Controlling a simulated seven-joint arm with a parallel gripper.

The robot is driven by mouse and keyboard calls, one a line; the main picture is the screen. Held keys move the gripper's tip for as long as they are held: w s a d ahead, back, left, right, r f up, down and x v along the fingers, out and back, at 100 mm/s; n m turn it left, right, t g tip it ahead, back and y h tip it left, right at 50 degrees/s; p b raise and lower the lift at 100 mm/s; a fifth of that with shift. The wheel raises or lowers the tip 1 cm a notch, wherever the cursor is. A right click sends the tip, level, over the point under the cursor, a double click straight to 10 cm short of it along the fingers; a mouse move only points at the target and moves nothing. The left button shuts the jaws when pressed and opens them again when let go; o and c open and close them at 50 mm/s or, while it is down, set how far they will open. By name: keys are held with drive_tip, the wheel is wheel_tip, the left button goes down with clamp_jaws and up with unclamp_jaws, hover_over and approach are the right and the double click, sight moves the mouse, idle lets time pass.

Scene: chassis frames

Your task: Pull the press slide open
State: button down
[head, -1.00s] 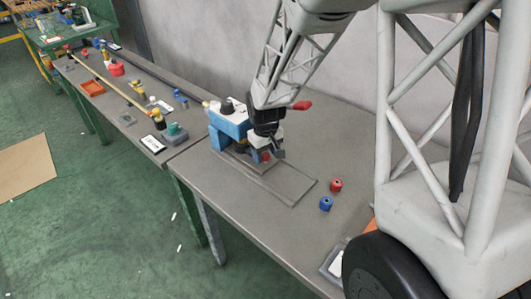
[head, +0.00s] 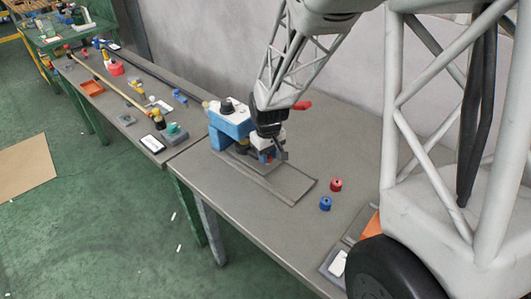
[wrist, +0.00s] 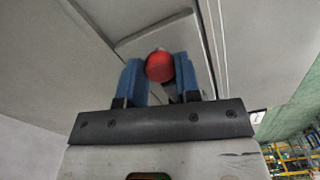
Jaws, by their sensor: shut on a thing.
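The blue press (head: 233,124) stands on the grey bench, with a flat grey slide plate (head: 285,184) at its foot. A round red knob (wrist: 159,67) is between my gripper's two blue fingers in the wrist view. My gripper (wrist: 159,76) is shut on the red knob, with a finger on either side. In the head view my gripper (head: 270,156) is low beside the press's right side, over the plate, and the knob is mostly hidden there. How far the slide stands out is hard to tell.
A red knob-like piece (head: 336,184) and a blue one (head: 325,203) lie on the bench to the right of the plate. A red handle (head: 302,105) sticks out behind my wrist. A second bench with small parts stands at the left.

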drive_tip(key=s+d, duration=0.8)
drive_tip(key=shift+d+r, duration=0.1)
idle(0.4)
drive_tip(key=c, duration=0.8)
unclamp_jaws()
drive_tip(key=shift+r, duration=3.85)
drive_tip(key=shift+s+r, duration=0.1)
